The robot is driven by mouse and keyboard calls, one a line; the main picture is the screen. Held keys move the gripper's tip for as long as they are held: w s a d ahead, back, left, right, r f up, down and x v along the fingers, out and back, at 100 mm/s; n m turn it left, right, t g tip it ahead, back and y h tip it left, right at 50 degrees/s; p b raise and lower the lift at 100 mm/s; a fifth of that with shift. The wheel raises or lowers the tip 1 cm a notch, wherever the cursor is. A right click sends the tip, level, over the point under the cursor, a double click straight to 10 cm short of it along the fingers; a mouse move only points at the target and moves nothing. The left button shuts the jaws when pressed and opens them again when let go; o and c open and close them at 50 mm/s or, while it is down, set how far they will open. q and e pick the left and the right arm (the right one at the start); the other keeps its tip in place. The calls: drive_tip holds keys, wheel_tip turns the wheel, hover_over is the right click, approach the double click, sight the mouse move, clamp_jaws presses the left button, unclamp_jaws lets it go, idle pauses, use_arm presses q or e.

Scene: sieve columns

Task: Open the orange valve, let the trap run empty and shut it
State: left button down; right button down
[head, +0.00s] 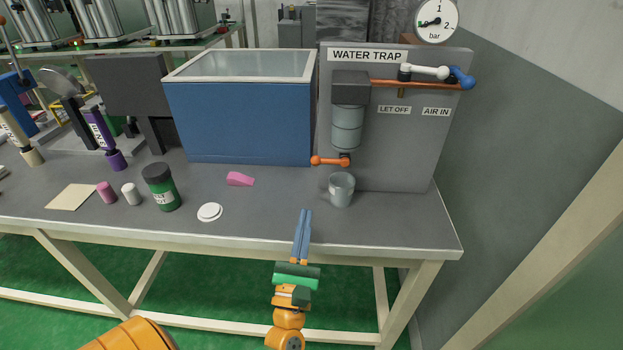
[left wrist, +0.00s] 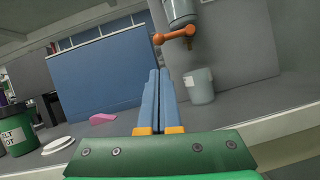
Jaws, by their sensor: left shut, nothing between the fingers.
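The orange valve (head: 330,161) is a lever under the water trap's bowl (head: 347,128), on the grey panel; it lies roughly level, pointing left in the head view. It also shows in the left wrist view (left wrist: 174,35). A clear grey cup (head: 341,189) stands on the table just below the valve; it is also in the left wrist view (left wrist: 199,86). My left gripper (head: 302,212) is shut and empty at the table's front edge, in front of the cup and a little left of it, apart from cup and valve. My right gripper is not in view.
A blue tank (head: 240,123) stands left of the panel. A pink piece (head: 240,179), a white lid (head: 210,212) and a green jar (head: 161,187) lie or stand left of the cup. A gauge (head: 436,20) and a blue-handled valve (head: 462,78) sit above right.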

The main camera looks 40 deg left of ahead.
sight(331, 160)
use_arm(q)
drive_tip(key=p+x, duration=0.2)
drive_tip(key=x, duration=0.7)
drive_tip(key=shift+w+a, duration=0.2)
drive_tip(key=shift+w, duration=0.15)
drive_tip(key=shift+r, duration=0.15)
drive_tip(key=shift+s+a+r+m+p, duration=0.1)
drive_tip(key=shift+r+m+p, duration=0.1)
drive_tip(key=shift+m+p, duration=0.35)
